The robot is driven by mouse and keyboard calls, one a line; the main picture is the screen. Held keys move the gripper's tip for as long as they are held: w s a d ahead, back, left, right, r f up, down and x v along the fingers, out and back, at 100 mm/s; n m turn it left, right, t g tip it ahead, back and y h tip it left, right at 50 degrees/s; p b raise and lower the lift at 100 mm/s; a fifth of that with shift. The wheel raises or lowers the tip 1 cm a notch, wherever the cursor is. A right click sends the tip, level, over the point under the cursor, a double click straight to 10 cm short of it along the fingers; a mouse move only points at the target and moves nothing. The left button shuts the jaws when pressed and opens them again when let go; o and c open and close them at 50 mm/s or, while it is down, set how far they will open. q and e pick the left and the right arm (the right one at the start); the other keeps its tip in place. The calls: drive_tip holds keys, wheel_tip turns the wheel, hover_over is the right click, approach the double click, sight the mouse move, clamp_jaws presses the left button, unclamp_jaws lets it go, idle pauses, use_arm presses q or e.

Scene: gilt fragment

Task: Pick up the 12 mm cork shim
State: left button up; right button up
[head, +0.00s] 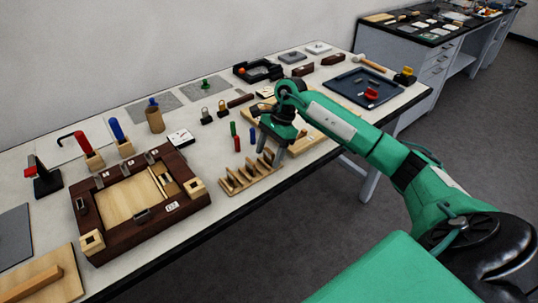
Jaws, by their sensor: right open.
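My right gripper (271,153) reaches in from the right and points down, with its fingers apart. It is over the back right end of a light wooden rack (236,184) near the front edge of the table. Several small tan upright pieces (251,172) stand in a row along the rack; they may be cork shims. No size marks are legible, so I cannot tell which one is the 12 mm cork shim. The gripper hides part of the rack's far end. I cannot tell whether the fingers touch a piece. My left gripper is out of view.
A dark wooden frame (88,214) with a light panel lies left of the rack. Small red, green and blue pegs (253,135) stand just behind the rack. A pale wooden board (318,138) lies right of the gripper, and a dark blue tray (345,92) farther right.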

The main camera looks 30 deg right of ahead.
drive_tip(key=shift+c, duration=0.6)
drive_tip(key=c, duration=0.9)
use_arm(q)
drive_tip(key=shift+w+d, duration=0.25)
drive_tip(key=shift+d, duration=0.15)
use_arm(e)
drive_tip(key=shift+c, duration=0.2)
